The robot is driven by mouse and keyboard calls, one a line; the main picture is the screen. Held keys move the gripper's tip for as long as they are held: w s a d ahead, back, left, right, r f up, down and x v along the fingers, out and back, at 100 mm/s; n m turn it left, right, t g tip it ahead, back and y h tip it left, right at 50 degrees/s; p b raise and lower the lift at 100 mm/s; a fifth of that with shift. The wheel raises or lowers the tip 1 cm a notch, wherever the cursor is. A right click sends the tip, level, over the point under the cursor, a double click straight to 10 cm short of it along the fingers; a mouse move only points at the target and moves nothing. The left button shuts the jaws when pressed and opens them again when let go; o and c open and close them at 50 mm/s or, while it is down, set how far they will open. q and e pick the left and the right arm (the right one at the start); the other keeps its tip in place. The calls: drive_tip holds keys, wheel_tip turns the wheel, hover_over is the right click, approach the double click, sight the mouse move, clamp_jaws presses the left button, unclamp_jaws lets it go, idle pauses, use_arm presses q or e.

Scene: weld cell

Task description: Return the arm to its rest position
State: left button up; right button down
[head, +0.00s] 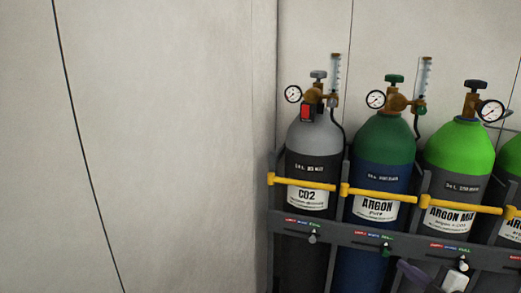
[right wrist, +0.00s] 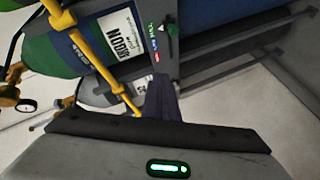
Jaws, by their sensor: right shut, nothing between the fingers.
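My right gripper (head: 411,272) shows at the bottom right of the head view, in front of the rack's lower rail. Its dark fingers are closed together with nothing between them. In the right wrist view the closed fingers (right wrist: 161,100) point at the rack and cylinders. Whether they touch the rack I cannot tell. Most of my right arm is out of the picture. My left gripper is not in view.
A dark rack (head: 345,236) holds a grey-topped CO2 cylinder (head: 313,139), a green-topped argon cylinder (head: 382,140), a bright green argon mix cylinder (head: 458,150) and another at the right edge. Yellow bars (head: 375,194) cross them. Gauges stick up. Left of the rack is bare wall.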

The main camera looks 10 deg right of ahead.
drive_tip(key=s+a+f+m+g+y, duration=0.1)
drive_tip(key=s+a+f+m+g, duration=0.15)
drive_tip(key=s+a+f, duration=0.5)
drive_tip(key=s+a+f+m+g, duration=0.1)
drive_tip(key=s+a+f+m, duration=0.3)
drive_tip(key=a+f, duration=0.55)
drive_tip(key=s+a+f+m+g, duration=0.1)
drive_tip(key=s+a+m+g, duration=0.2)
drive_tip(key=s+a, duration=1.2)
drive_tip(key=s+m, duration=0.2)
drive_tip(key=shift+s+a+f, duration=0.2)
drive_tip(key=shift+s+a, duration=0.1)
drive_tip(key=shift+a, duration=0.1)
drive_tip(key=c, duration=2.5)
unclamp_jaws()
